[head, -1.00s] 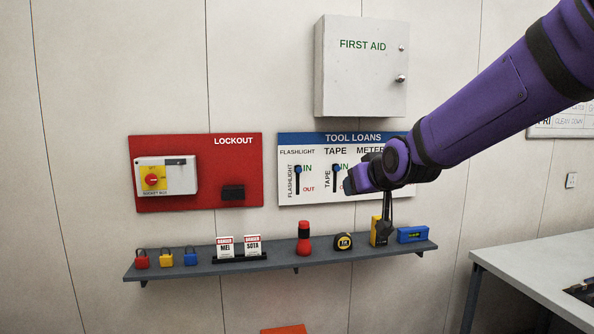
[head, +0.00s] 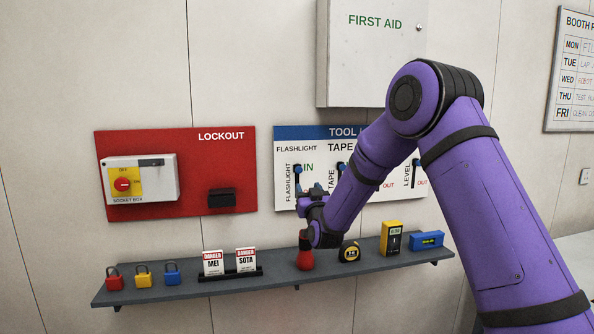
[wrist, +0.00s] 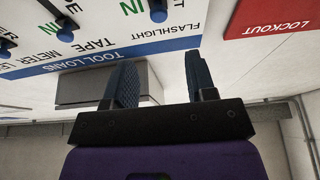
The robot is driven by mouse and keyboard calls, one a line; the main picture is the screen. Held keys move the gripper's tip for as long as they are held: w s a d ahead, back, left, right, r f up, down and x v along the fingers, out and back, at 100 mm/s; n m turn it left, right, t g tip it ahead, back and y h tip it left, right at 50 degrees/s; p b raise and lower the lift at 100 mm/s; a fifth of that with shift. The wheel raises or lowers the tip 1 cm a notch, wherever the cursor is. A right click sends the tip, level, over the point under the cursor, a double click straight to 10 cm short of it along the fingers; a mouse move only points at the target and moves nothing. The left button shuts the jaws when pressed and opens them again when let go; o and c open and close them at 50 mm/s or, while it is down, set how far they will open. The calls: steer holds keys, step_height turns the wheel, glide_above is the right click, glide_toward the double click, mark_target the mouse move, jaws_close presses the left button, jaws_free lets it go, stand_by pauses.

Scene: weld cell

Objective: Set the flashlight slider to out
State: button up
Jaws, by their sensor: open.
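The white tool loans board (head: 283,203) with a blue header hangs on the wall. Its flashlight slider (head: 297,169) has a blue knob at the top of its slot, beside the green IN. My gripper (head: 311,195) is in front of the board, just below and right of that knob, and covers the slot's lower end and the OUT label. In the upside-down wrist view, the flashlight knob (wrist: 158,12) shows at the top edge, beyond my open, empty fingers (wrist: 160,75) and apart from them. The red flashlight (head: 306,258) stands on the shelf.
The tape slider's knob (wrist: 65,34) is beside the flashlight one. The red lockout board (head: 226,175) hangs to the left, the first aid cabinet (head: 375,75) above. A grey shelf (head: 283,284) below holds padlocks, danger tags, a tape measure (head: 349,251) and meters.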

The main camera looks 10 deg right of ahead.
mark_target(299, 171)
steer(key=x, duration=1.1)
steer(key=shift+w+f, duration=0.15)
jaws_close()
